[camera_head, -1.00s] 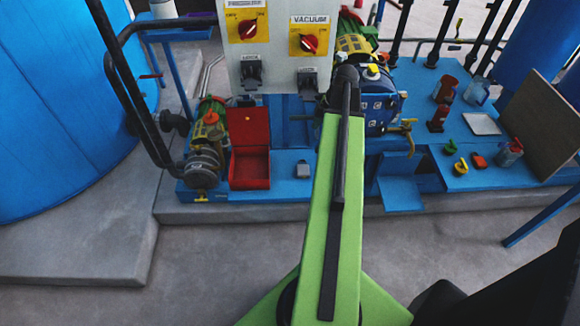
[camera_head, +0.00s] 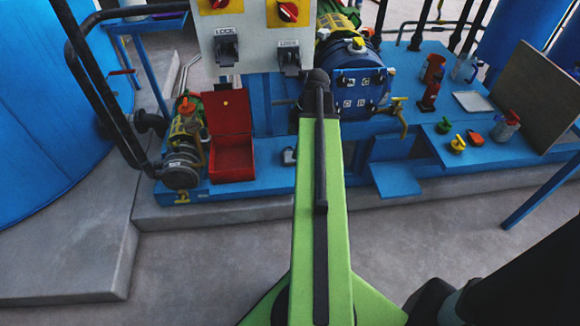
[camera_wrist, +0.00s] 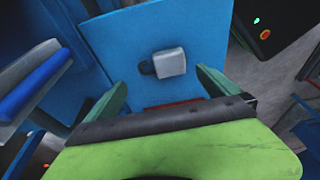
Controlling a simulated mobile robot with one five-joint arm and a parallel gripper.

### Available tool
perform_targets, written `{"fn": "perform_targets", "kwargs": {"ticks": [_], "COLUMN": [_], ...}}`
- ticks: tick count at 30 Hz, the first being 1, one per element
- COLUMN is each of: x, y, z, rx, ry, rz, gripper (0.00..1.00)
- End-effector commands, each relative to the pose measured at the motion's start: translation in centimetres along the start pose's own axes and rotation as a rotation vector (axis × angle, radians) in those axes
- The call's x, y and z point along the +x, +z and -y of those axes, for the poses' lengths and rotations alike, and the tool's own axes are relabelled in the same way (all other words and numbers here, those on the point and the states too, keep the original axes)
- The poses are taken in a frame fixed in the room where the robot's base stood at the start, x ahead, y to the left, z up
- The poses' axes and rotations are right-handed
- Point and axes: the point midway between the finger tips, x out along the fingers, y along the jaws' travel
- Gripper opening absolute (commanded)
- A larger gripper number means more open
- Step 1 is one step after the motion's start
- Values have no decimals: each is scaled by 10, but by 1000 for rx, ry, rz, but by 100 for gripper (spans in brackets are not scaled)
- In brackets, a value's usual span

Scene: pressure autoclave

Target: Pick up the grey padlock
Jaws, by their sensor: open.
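The grey padlock (camera_head: 289,156) lies on the blue bench, beside the left edge of my green arm in the head view. In the wrist view the padlock (camera_wrist: 170,62) shows a light grey body with a dark shackle towards the left, flat on a blue surface (camera_wrist: 190,25). My gripper (camera_wrist: 161,77) is open, with one green finger on each side of the picture below the padlock. The padlock shows beyond the fingers, between their lines, and nothing is held. In the head view my arm hides the gripper.
An open red box (camera_head: 231,158) stands left of the padlock. A grey control panel (camera_head: 255,45) with switches rises behind. A blue tank (camera_head: 355,80) and a brass tap (camera_head: 402,118) are to the right, with yellow, red and green small items further right.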

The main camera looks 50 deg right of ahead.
Motion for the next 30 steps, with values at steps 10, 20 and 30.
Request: {"fn": "perform_targets", "kwargs": {"ticks": [10,20,30], "x": [28,53,52], "y": [3,2,1], "z": [4,5,5], "rx": [-1,-2,-2], "ry": [0,0,0], "rz": [0,-2,-2], "gripper": [100,100,67]}}
